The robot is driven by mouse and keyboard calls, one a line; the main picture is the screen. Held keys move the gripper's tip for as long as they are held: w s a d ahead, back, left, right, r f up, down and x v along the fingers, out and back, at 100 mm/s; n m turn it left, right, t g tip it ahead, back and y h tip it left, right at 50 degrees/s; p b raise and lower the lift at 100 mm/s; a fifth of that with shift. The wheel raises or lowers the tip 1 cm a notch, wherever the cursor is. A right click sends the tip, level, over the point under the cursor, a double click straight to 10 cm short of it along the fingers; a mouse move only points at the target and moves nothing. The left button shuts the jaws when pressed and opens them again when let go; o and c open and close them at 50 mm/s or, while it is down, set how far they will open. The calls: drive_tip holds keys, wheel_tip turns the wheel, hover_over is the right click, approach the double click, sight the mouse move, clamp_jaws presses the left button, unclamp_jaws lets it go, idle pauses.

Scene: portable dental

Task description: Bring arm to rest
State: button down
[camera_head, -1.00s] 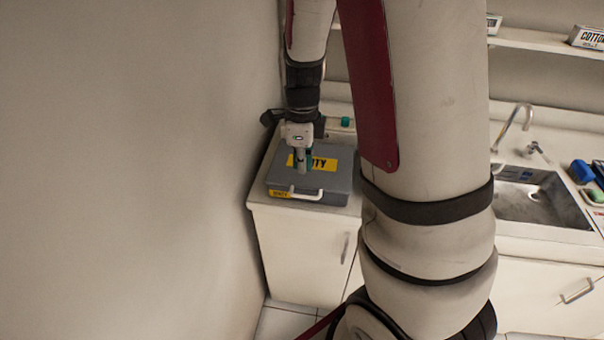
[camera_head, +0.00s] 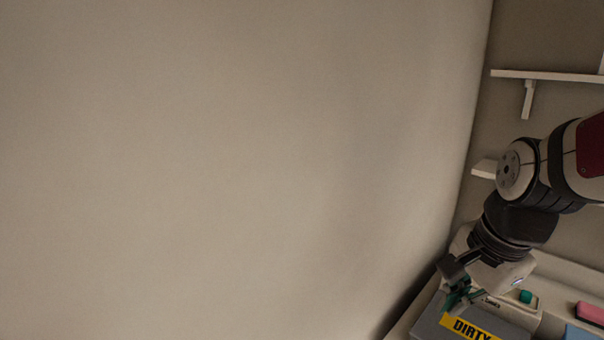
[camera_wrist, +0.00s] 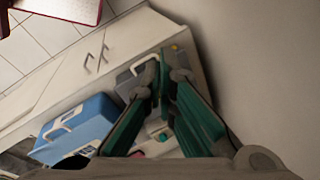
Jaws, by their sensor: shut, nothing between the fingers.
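My gripper (camera_head: 458,296) is at the lower right of the head view, just above a grey box (camera_head: 428,326) with a yellow "DIRTY" label. I cannot tell if it touches the box. In the wrist view my gripper (camera_wrist: 163,88) shows its green-padded fingers, shut and empty, in front of the grey box (camera_wrist: 128,82) with its white handle. My arm enters from the right edge of the head view and bends down at the elbow.
A plain wall (camera_head: 240,170) fills most of the head view, close to the left of my gripper. A shelf (camera_head: 550,75) is above the arm. A blue box (camera_wrist: 85,128) stands beside the grey box. White cabinet fronts (camera_wrist: 130,50) face the tiled floor (camera_wrist: 45,38).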

drive_tip(key=s+a+r+n+t, duration=0.2)
drive_tip(key=s+a+r+n, duration=0.2)
drive_tip(key=s+n, duration=0.5)
wheel_tip(320, 180, up, 2)
drive_tip(key=n, duration=0.5)
drive_tip(key=shift+s+a+r+t+b, duration=0.2)
drive_tip(key=shift+s+a+t+b, duration=0.05)
drive_tip(key=shift+a+t+b, duration=0.1)
drive_tip(key=shift+d, duration=0.1)
